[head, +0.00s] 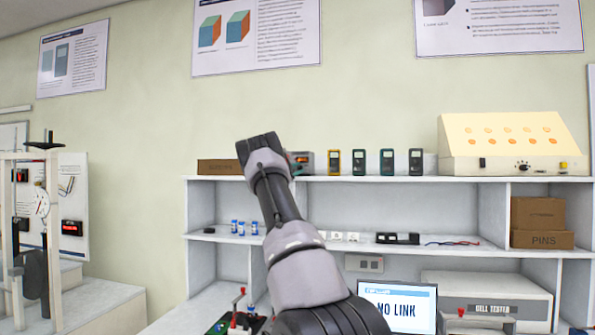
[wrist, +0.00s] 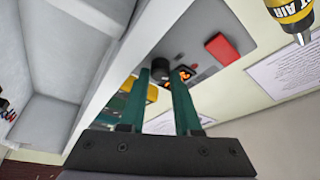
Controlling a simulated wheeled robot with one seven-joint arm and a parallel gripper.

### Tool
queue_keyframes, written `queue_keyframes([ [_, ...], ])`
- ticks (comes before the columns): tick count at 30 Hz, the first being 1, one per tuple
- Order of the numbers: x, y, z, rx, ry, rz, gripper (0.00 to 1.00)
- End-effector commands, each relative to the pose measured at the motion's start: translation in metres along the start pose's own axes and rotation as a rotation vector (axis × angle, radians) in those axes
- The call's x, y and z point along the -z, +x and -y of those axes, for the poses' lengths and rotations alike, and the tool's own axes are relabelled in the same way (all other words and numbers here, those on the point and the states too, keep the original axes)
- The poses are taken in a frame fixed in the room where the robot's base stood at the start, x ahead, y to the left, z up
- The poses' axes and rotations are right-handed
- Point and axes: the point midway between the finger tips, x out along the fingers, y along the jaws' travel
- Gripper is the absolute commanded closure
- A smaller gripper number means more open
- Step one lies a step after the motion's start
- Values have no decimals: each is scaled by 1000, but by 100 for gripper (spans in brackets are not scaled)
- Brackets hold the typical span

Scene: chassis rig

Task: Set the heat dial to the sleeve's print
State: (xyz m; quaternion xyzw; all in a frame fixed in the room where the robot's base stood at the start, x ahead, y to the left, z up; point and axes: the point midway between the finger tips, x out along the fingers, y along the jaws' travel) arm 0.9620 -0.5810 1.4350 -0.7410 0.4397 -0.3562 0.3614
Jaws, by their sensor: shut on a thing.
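My gripper (wrist: 159,82) has its two teal fingers closed around a dark round knob (wrist: 160,68), the heat dial, on the front of a grey unit (wrist: 200,74). An orange lit display (wrist: 184,72) beside the dial is partly covered by a finger, and I cannot read it. A red switch (wrist: 222,48) sits farther along the panel. In the head view the unit (head: 307,161) stands on the top shelf, mostly behind my arm, and the gripper is largely hidden. I cannot make out the sleeve or its print in either view.
A yellow-labelled hot air tool (wrist: 290,10) and a printed sheet (wrist: 284,72) are near the unit. Several meters (head: 387,162) stand to its right, then a cream box (head: 513,140). A brown carton (head: 219,167) is to the left. A screen (head: 397,306) reads NO LINK.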

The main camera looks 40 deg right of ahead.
Motion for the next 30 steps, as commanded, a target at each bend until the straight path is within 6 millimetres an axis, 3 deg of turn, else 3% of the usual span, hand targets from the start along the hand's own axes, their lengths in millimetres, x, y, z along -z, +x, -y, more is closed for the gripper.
queue_keyframes([
  [13,-1,0,-2,-6,8,1,100],
  [14,-1,0,-2,-6,8,1,57],
  [15,-1,0,-2,-6,8,1,42],
  [16,-1,0,-1,-6,8,1,38],
  [30,-1,0,-4,22,-70,2,38],
])
